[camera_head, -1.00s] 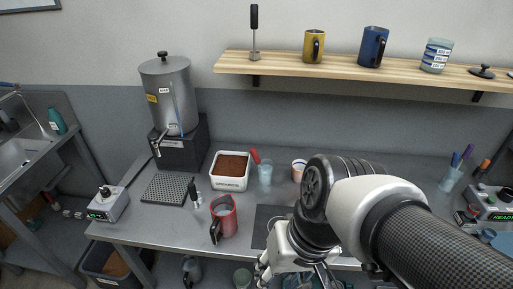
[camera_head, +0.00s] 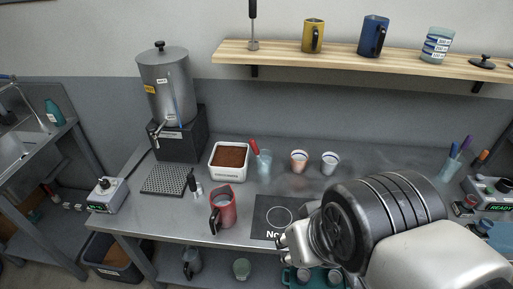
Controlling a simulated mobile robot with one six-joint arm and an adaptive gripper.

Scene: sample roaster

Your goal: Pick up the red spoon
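A red spoon handle (camera_head: 253,147) sticks up out of a clear cup (camera_head: 264,162) on the counter, just right of the white tub of brown grounds. The lower part of the spoon is inside the cup and hard to make out. My gripper (camera_head: 284,243) shows only in part at the lower middle, over the right side of the black mat. It is in front of and to the right of the cup, clear of the spoon. My arm hides most of it, and its finger opening cannot be made out.
A white tub (camera_head: 213,163) and a red pitcher (camera_head: 223,210) stand left of the cup. Two small cups (camera_head: 299,161) (camera_head: 330,163) stand to its right. A black mat (camera_head: 262,215) lies in front. A wooden shelf (camera_head: 285,56) hangs above. A steel urn (camera_head: 165,85) stands at the left.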

